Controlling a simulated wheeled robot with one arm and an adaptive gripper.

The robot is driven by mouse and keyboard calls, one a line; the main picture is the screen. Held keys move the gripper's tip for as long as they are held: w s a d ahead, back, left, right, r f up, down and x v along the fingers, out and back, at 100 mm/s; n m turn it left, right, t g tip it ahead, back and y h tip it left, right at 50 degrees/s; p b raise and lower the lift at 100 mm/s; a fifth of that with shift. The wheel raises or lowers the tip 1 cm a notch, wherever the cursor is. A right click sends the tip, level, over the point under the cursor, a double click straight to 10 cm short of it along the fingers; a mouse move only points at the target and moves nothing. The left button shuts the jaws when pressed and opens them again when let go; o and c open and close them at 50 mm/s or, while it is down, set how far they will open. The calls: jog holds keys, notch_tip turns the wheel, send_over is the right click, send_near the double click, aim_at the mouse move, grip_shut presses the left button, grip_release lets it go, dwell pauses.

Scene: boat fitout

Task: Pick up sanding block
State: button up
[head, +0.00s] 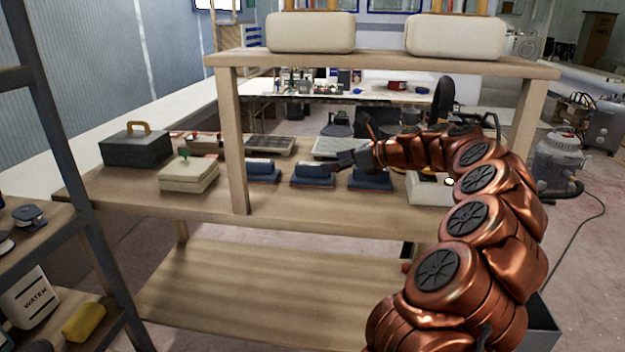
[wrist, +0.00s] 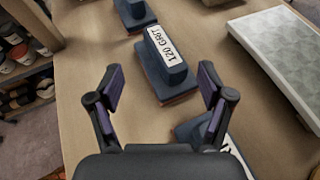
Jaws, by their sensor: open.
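Several blue sanding blocks lie in a row on the wooden workbench (head: 300,215). The middle sanding block (head: 312,176) is just below and left of my gripper (head: 345,162). In the wrist view a sanding block (wrist: 166,66) labelled "120 GRIT" lies ahead, between and beyond the fingertips of my gripper (wrist: 160,85). The gripper is open and empty. Another sanding block (wrist: 131,14) is at the top of the wrist view, and one (wrist: 192,130) is partly hidden behind the right finger. In the head view there are also a left block (head: 262,172) and a right block (head: 371,180).
A bench post (head: 232,140) and an upper shelf (head: 380,62) with two pale cushions stand around the arm. A cream box (head: 188,176) and dark green toolbox (head: 136,148) are at left. A pale textured panel (wrist: 285,50) lies right of the block.

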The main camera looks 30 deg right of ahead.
aim_at(316, 164)
jog(key=shift+d+b+x, duration=0.15)
jog(key=shift+b+x, duration=0.1)
jog(key=shift+x, duration=1.45)
jog(key=shift+d+b+x, duration=0.2)
jog(key=shift+x, duration=1.45)
jog(key=shift+w, duration=0.15)
jog(key=shift+c, duration=0.5)
grip_shut()
